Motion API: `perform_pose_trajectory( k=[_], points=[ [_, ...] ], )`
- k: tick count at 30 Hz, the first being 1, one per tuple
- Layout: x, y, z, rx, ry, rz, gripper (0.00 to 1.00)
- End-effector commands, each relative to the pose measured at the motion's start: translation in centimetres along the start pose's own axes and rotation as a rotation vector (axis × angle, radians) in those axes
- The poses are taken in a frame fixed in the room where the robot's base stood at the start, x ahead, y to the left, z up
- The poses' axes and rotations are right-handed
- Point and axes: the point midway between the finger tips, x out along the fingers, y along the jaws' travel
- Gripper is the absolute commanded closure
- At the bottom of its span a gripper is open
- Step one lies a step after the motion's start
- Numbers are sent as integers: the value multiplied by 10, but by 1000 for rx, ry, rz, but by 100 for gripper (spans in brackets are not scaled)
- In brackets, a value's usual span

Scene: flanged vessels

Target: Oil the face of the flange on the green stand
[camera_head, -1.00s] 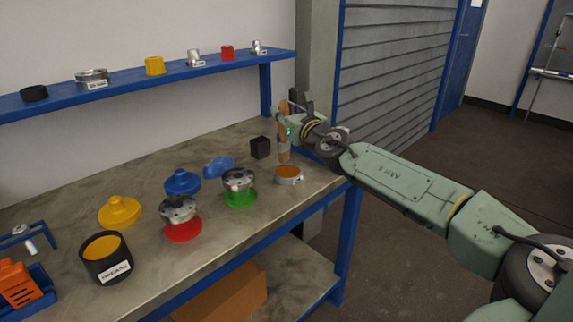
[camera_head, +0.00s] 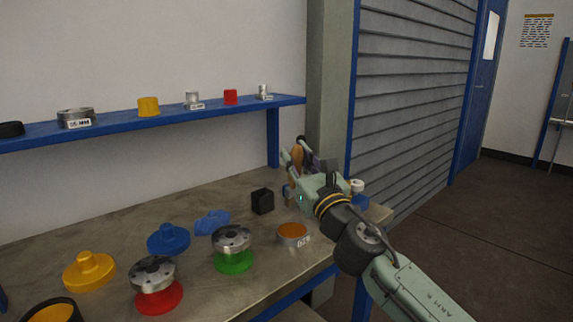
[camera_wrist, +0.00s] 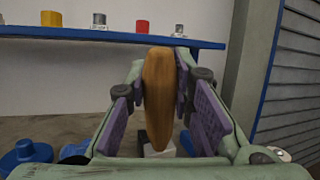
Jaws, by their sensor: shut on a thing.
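The flange (camera_head: 233,239) is a grey metal disc with bolt holes, face up on the green stand (camera_head: 233,262) near the bench's front edge. My gripper (camera_head: 298,170) is behind and above the oil-coloured tin, to the right of the green stand and apart from it. It is shut on a wooden handle (camera_wrist: 160,95), which stands roughly upright between the purple finger pads in the wrist view. The handle also shows in the head view (camera_head: 297,157). Its lower end is hidden by my gripper.
An open tin (camera_head: 292,232) with orange-brown contents stands right of the green stand. A black block (camera_head: 262,201) is behind. A similar flange (camera_head: 152,272) sits on a red stand (camera_head: 158,299). Blue (camera_head: 168,239) and yellow (camera_head: 90,270) flanged pieces stand left. A blue shelf (camera_head: 210,110) runs behind.

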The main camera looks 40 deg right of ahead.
Motion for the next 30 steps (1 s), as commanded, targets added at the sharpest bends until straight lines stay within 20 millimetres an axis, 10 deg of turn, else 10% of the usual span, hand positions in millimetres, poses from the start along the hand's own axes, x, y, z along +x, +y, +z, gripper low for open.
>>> perform_pose_trajectory(
  k=[30],
  points=[
    [-25,3,-54,-8,-10,-6,100]
  ],
)
